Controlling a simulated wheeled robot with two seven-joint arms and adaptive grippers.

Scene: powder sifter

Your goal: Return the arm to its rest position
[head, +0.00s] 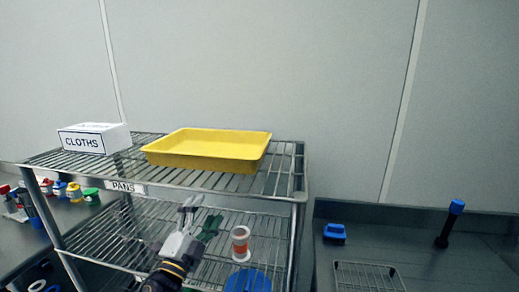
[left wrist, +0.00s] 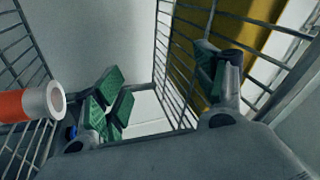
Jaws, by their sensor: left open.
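My left gripper (head: 198,218) reaches up from the bottom of the head view, at the wire rack below the front edge of its upper shelf. In the left wrist view its green-padded fingers (left wrist: 165,92) stand wide apart with nothing between them. The yellow tray (head: 207,150) rests on the upper shelf (head: 285,165), above the gripper. The wrist view shows the tray (left wrist: 255,45) through the shelf wires. An orange-and-white container (head: 240,244) stands just right of the gripper on the lower level, apart from it. My right gripper is not in view.
A white CLOTHS box (head: 95,138) sits on the upper shelf's left. A blue round item (head: 247,282) is by the container. The right counter holds a blue-topped item (head: 334,233), a black upright tool (head: 450,224) and a wire rack (head: 367,276). Small bottles (head: 73,190) stand left.

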